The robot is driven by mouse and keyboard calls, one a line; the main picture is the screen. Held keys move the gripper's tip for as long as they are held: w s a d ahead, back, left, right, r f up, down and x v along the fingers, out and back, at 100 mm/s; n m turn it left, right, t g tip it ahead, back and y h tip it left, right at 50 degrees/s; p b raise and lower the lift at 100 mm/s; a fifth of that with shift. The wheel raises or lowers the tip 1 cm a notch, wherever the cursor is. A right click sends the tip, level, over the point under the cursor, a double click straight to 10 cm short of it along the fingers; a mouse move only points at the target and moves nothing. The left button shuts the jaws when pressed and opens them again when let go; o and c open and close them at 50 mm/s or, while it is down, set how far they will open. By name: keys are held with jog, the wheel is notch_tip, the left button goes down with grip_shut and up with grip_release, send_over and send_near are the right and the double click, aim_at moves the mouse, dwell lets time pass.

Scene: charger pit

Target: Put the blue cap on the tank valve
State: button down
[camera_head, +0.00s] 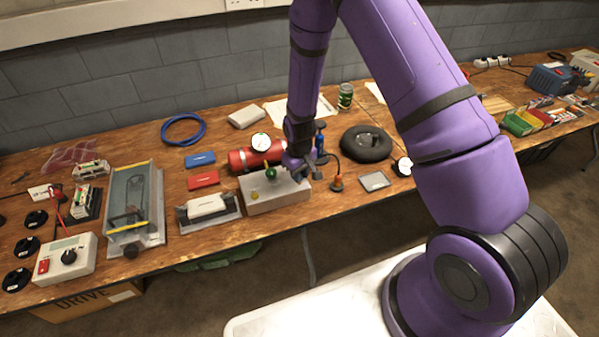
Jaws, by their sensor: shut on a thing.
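My gripper (297,172) points down over the right end of a light grey box (277,195), close to the red tank. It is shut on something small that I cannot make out. The red tank (243,159) lies on its side behind the box, with a round white gauge (261,142) at it. Its right end and valve are hidden behind my gripper. I cannot pick out the blue cap. A blue upright object (320,143) stands just right of my gripper; I cannot tell what it is.
A green ball-like knob (271,173) sits on the grey box, left of my gripper. A black round cushion-like thing (366,144) and a small orange-based part (337,184) are to the right. Blue (200,160) and red (204,179) flat cases lie left of the tank. The wooden bench (340,208) is crowded.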

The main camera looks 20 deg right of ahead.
jog(key=shift+f, duration=0.75)
jog(key=c, duration=0.9)
grip_release()
jog(key=shift+c, duration=0.2)
jog(key=shift+r, duration=0.15)
notch_tip(320, 180, up, 10)
jog(key=shift+r, duration=0.25)
